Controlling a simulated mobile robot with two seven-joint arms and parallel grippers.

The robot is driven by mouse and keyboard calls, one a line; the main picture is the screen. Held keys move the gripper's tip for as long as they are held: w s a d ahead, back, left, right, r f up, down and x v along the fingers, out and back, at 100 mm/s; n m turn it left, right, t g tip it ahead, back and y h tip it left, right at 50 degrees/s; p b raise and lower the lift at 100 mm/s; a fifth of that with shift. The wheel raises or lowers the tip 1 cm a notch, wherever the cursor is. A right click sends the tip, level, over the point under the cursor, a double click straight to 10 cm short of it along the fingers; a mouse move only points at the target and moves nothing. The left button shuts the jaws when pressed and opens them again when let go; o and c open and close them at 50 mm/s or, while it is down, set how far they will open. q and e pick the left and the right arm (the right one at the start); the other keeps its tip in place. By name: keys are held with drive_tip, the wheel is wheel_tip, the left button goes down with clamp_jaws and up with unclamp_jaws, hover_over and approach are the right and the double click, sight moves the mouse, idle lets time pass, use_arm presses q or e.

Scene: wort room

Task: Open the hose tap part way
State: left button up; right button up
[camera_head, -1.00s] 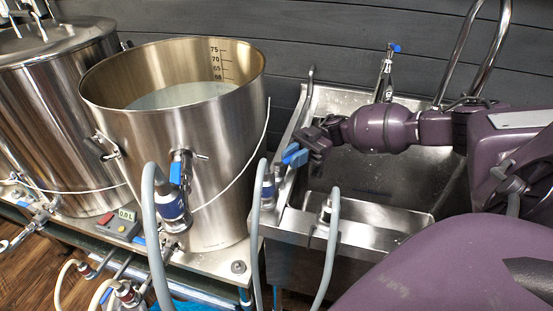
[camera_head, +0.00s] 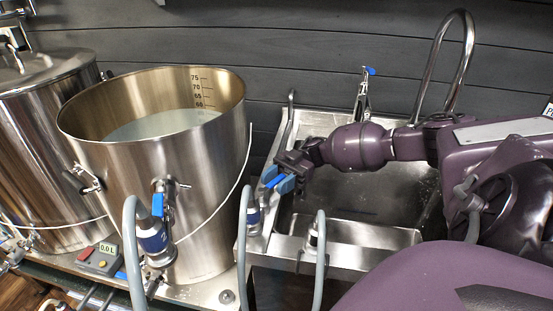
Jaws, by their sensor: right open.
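My left gripper is out of view.
A steel kettle (camera_head: 205,225) with liquid, a blue-handled valve (camera_head: 158,198) and a hose stands left of the sink (camera_head: 365,232). A small display box (camera_head: 101,257) reads about 0.0 L. A tap with a blue lever (camera_head: 364,95) and a curved spout (camera_head: 468,45) stand behind the sink.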

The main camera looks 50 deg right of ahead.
sight(277, 180)
drive_tip(key=shift+r, duration=0.25)
wheel_tip(277, 180, up, 20)
drive_tip(key=p, duration=0.3)
drive_tip(key=shift+f, duration=0.25)
